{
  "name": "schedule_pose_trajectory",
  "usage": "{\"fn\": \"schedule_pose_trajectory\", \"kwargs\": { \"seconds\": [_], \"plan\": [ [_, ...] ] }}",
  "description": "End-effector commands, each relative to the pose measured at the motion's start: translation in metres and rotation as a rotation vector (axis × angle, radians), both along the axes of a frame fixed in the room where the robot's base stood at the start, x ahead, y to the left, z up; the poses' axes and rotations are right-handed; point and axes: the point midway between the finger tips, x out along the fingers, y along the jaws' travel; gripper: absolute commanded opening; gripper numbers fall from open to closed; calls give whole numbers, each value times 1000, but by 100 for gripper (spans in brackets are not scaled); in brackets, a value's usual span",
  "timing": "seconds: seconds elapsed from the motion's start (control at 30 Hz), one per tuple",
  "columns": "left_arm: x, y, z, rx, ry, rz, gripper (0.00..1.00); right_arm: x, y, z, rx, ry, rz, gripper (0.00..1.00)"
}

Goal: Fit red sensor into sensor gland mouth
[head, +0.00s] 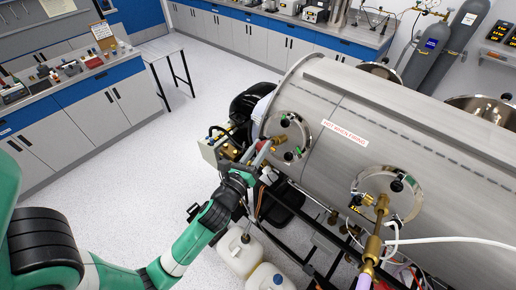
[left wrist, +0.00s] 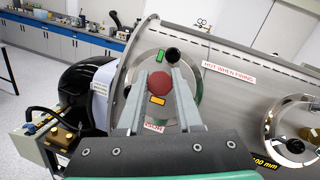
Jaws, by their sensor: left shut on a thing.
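The red sensor is small and partly covered in the head view (head: 264,145). A brass fitting (head: 281,139), which looks like the sensor gland, sticks out of the plate just beyond the fingertips. In the left wrist view the sensor hides the gland mouth, so I cannot tell whether they touch.
Black knobs and green marks sit on the flange plate. A black blower (head: 250,102) and a control box (head: 212,149) stand close left of the gripper. A second flange (head: 389,190) with brass pipework is to the right. Plastic jugs (head: 239,252) stand below the arm.

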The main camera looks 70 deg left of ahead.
Motion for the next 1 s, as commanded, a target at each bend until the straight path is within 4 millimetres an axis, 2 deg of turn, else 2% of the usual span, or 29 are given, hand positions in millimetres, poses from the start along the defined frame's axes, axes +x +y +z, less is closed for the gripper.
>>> {"fn": "schedule_pose_trajectory", "kwargs": {
  "seconds": [0.67, 0.7, 0.87, 1.0],
  "plan": [
    [16, 8, -10, -1, -1, 0, 0, 0, 0, -7, 0, 0, 0, 50],
    [16, 8, -9, -1, -1, 0, 41, 0, 0, -6, 0, 0, 0, 50],
    [16, 8, -9, 0, 0, 0, 69, 0, 0, -6, 0, 0, 0, 50],
    [16, 8, -9, 0, 0, 0, 69, 0, 0, -6, 0, 0, 0, 50]
  ]
}}
